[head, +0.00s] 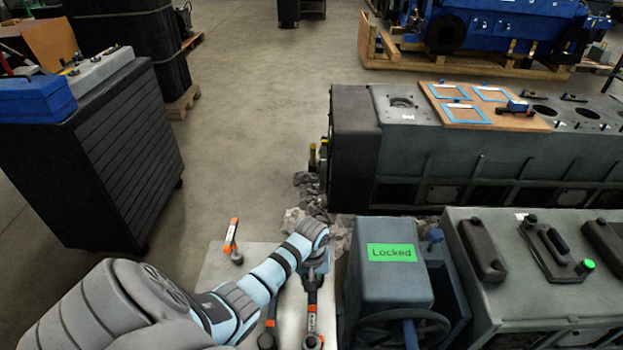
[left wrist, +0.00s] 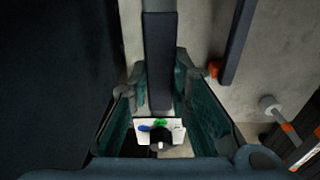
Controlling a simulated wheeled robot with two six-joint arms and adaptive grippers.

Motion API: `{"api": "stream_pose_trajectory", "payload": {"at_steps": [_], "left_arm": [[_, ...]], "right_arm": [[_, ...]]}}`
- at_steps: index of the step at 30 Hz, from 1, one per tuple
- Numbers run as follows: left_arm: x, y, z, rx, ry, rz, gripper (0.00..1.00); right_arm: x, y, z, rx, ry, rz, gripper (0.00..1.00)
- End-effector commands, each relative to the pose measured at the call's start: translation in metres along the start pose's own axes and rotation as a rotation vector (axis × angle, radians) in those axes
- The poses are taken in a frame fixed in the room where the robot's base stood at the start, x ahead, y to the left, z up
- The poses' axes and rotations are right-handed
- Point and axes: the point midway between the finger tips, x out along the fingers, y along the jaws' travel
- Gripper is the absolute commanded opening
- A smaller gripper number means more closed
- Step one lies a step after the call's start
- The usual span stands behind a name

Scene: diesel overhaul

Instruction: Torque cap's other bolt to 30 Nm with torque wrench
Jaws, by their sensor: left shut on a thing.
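My left gripper (head: 317,268) is low over the grey metal plate, left of the unit with the green "Locked" sign. In the left wrist view, the teal jaws (left wrist: 160,112) are shut on a dark bar-shaped tool (left wrist: 159,55), probably the torque wrench. A white panel with blue and green marks (left wrist: 147,126) shows between the jaws. In the head view, a dark tool with orange bands (head: 312,322) runs toward the bottom edge below the gripper; I cannot tell if it is the held one. No cap or bolt can be made out. My right gripper is out of view.
The "Locked" unit (head: 388,286) is close on the right. A grey engine block (head: 460,165) lies behind. A dark cabinet (head: 110,150) stands left, with open floor between.

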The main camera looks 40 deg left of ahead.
Motion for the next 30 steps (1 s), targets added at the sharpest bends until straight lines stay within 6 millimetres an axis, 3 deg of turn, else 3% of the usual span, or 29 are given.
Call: {"api": "stream_pose_trajectory", "payload": {"at_steps": [9, 16, 20, 30], "left_arm": [[0.039, 0.0, 0.002, 0.014, -0.001, -0.001, 0.0], [0.072, -0.001, 0.004, 0.014, -0.001, -0.001, 0.0], [0.078, -0.001, 0.004, 0.012, -0.002, -0.001, 0.0], [0.077, -0.001, 0.004, 0.012, -0.001, -0.001, 0.0]], "right_arm": [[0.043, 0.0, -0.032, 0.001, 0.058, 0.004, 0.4], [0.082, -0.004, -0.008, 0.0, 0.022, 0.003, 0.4], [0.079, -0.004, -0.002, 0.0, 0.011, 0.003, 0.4], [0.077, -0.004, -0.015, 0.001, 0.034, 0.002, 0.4]]}}
